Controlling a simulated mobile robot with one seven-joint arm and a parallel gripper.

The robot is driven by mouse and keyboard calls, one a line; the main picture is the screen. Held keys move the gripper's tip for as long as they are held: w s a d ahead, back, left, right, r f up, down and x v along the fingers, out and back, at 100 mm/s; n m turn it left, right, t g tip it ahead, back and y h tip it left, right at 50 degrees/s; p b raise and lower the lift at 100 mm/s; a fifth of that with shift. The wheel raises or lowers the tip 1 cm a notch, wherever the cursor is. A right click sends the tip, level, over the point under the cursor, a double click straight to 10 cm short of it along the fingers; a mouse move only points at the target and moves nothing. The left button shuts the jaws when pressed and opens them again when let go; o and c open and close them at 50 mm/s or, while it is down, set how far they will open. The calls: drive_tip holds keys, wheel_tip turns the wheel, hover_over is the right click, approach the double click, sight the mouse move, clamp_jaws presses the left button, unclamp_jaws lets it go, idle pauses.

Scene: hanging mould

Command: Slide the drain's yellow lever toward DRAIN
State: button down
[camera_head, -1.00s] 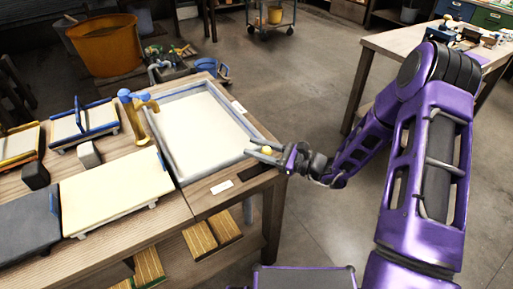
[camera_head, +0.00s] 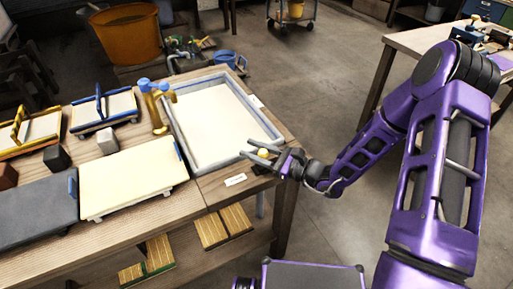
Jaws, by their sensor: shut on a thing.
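The yellow lever (camera_head: 263,153) shows as a small yellow knob at the front right corner of the sink basin. The grey-rimmed basin (camera_head: 275,133) is filled with pale, whitish pulp. My gripper (camera_head: 262,155) is at that corner, with its two fingers on either side of the yellow knob and shut on it. The fingers hide part of the lever and any slot below it. A white label (camera_head: 235,180) lies on the wood in front of the basin, and another label (camera_head: 257,101) is on the right edge. Their writing is too small to read.
A brass tap (camera_head: 155,108) with blue handles stands at the basin's left. A cream board (camera_head: 125,178), a dark grey board (camera_head: 35,212) and small framed moulds (camera_head: 103,108) cover the bench's left. An orange tub (camera_head: 128,35) stands behind. Open floor lies to the right.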

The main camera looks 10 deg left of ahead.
drive_tip(key=c, duration=0.5)
unclamp_jaws()
drive_tip(key=shift+s+a, duration=0.2)
drive_tip(key=shift+a, duration=0.05)
drive_tip(key=shift+d, duration=0.1)
drive_tip(key=shift+d, duration=0.15)
drive_tip(key=p+v, duration=0.1)
drive_tip(key=v, duration=1.6)
